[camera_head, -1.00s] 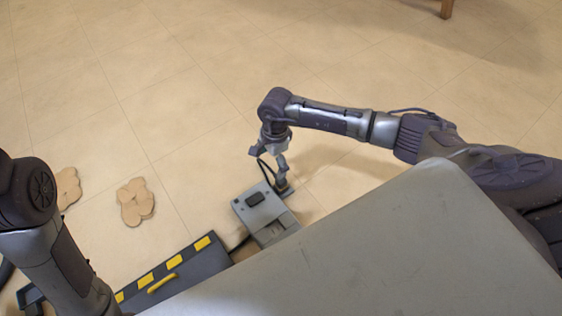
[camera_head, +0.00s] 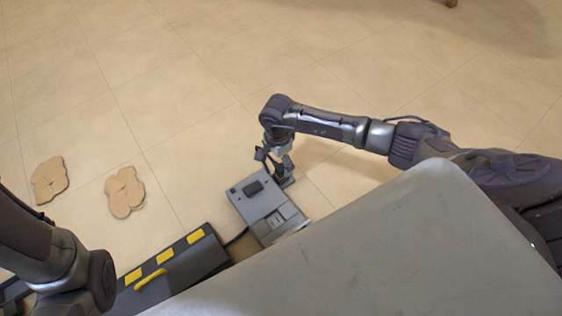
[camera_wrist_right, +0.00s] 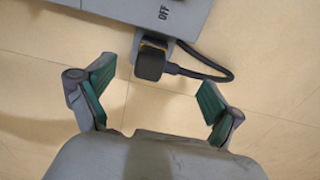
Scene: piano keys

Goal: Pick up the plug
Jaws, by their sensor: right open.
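The plug (camera_wrist_right: 150,62) is a small black block with a thin orange-yellow edge, joined to a black cable (camera_wrist_right: 205,74). In the right wrist view it sits at a grey tab on the edge of the grey box (camera_wrist_right: 104,8), near the "OFF" label. My right gripper (camera_wrist_right: 163,84) is open, its green-padded fingers spread on either side of the plug and not touching it. In the head view the right gripper (camera_head: 274,158) is beside the grey box (camera_head: 253,207). My left arm comes in at lower left; its gripper is not seen.
A dark box with yellow stripes (camera_head: 208,252) lies left of the grey box. Two tan, flower-like pieces (camera_head: 125,192) lie on the tiled floor at left. A grey surface (camera_head: 390,250) fills the lower right. The floor beyond is clear.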

